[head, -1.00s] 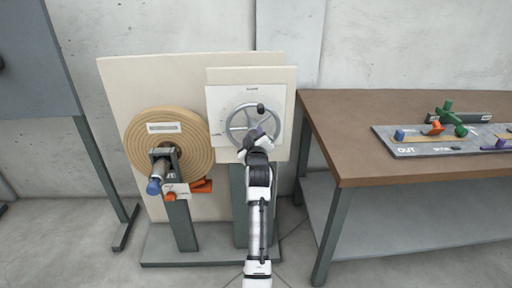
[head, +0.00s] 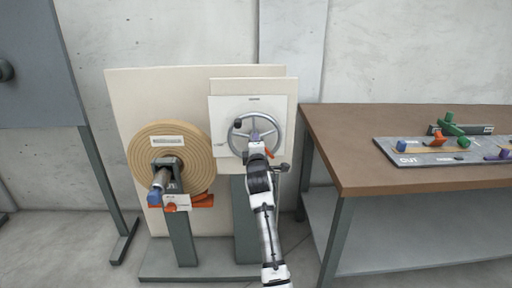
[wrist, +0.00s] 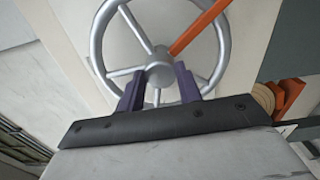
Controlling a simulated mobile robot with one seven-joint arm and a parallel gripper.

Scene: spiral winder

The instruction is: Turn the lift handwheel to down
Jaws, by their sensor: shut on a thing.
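The lift handwheel (head: 279,127) is a grey spoked wheel on a white plate (head: 221,112) of the cream panel. Its black knob (head: 238,124) is at the upper left of the rim. An orange pointer (head: 269,153) runs from the hub toward the lower right. My gripper (head: 256,140) is at the wheel's centre. The pointer shows there as an orange bar. Plate labels at the top and left are too small to read.
A tan spiral roll (head: 143,150) with a blue-ended shaft (head: 154,197) stands left of the wheel. A brown-topped table (head: 350,150) is close on the right, carrying a grey board (head: 425,156) with coloured parts. Grey posts stand on a base plate (head: 200,271) below.

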